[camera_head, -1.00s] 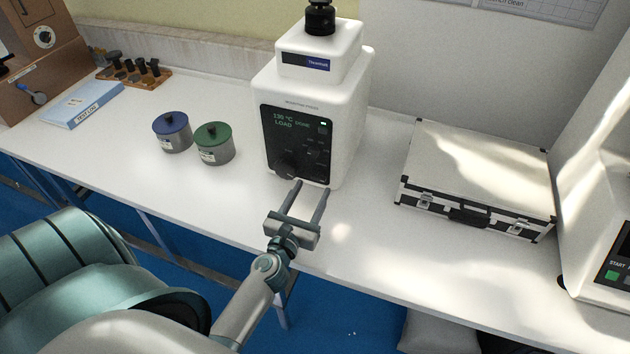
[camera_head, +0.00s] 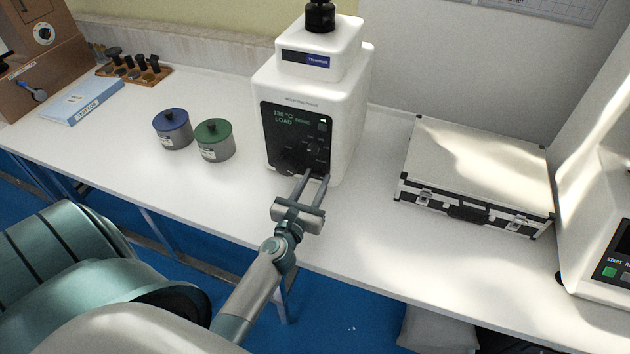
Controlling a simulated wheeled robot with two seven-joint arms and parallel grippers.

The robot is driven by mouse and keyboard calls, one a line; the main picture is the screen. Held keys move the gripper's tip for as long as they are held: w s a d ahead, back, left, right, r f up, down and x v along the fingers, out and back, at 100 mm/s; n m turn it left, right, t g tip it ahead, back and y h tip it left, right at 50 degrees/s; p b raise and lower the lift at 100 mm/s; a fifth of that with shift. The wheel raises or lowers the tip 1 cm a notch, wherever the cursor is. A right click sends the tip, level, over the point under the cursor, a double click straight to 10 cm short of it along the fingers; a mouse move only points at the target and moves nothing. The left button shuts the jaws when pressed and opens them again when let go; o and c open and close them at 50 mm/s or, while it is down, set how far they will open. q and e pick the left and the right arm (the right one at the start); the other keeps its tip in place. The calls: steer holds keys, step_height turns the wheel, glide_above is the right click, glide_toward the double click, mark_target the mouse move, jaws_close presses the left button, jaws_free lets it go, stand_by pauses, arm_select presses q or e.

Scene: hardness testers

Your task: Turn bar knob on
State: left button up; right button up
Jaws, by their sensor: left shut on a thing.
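The white mounting press (camera_head: 345,105) stands on the bench with a black front panel (camera_head: 276,132). The lit display reads a temperature and "LOAD" and "DONE". A dark round knob (camera_head: 287,164) is at the panel's lower left. A small dark knob with marks around it, which looks like the bar knob (camera_head: 313,147), is right of the panel's middle. My left gripper (camera_head: 316,174) is at the panel's lower right, its fingers pointing at the machine and shut on what seems to be the bar knob. The dark fingertips blend into the panel, so the contact is unclear. My right gripper is out of view.
Blue-lidded (camera_head: 173,130) and green-lidded (camera_head: 214,140) tins stand left of the press. A silver case (camera_head: 478,175) lies to the right, and another machine (camera_head: 600,230) stands at the right edge. The bench (camera_head: 400,265) is bare in front of the case.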

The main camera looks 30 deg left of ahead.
arm_select(q)
steer(key=shift+m, duration=0.4)
steer(key=m+p, duration=0.1)
steer(key=m, duration=0.3)
steer(key=shift+r, duration=0.1)
steer(key=m+p, duration=0.2)
steer(key=m, duration=0.2)
steer(key=shift+m, duration=0.4)
steer(key=m+p, duration=0.1)
steer(key=m, duration=0.3)
steer(key=shift+p, duration=0.3)
steer(key=shift+m+p, duration=0.65)
steer(key=shift+m, duration=1.55)
steer(key=o, duration=1.1)
steer(key=shift+f, duration=0.2)
